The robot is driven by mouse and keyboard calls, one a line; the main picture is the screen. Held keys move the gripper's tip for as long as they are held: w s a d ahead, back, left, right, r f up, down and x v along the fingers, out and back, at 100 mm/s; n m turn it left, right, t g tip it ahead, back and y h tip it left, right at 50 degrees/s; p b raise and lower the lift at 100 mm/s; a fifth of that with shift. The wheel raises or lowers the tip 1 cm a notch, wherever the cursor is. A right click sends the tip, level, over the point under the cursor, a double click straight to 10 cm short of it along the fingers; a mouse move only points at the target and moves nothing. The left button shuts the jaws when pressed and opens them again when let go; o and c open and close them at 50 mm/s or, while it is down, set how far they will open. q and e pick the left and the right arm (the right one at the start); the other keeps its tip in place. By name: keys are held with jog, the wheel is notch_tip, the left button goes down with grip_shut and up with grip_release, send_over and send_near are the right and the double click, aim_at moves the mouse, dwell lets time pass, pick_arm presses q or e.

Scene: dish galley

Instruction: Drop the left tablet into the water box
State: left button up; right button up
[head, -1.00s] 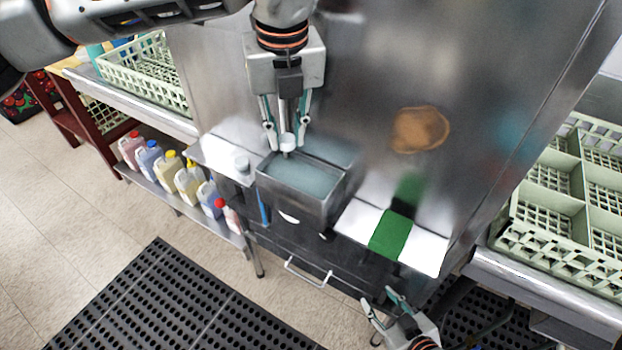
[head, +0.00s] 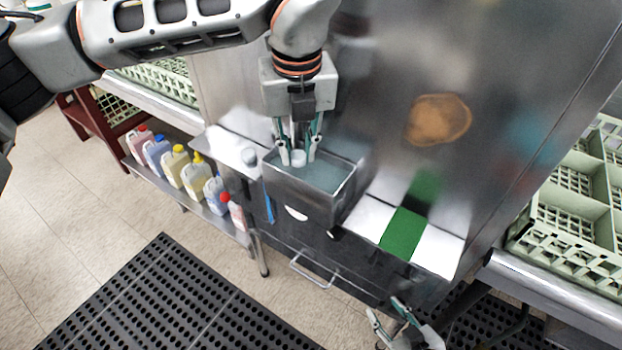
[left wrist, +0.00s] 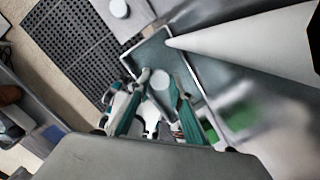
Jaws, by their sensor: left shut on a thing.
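My left gripper (head: 298,155) is shut on a small white round tablet (head: 298,159), which also shows between the fingers in the left wrist view (left wrist: 160,80). The gripper points down, with the tablet at the back left part of the opening of the water box (head: 345,187), a metal box with bluish water. How far the tablet is above the water is hard to tell. Another white tablet (head: 249,156) lies on the metal shelf left of the box; it also shows in the left wrist view (left wrist: 119,8). My right gripper (head: 385,311) is low at the front, open and empty.
A white-and-green striped shelf (head: 403,234) is right of the box. Several jugs (head: 173,166) stand on a low shelf at left. A drawer handle (head: 312,272) is below the box. A green rack (head: 565,228) is at right, and a steel wall stands behind.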

pick_arm(q)
jog(key=o, duration=0.9)
jog(key=shift+r, duration=0.1)
jog(key=r, duration=0.5)
jog(key=s+r, duration=0.1)
jog(key=r, duration=0.1)
jog(key=shift+d+r, duration=0.1)
jog(key=shift+r, duration=0.1)
jog(key=shift+s, duration=0.1)
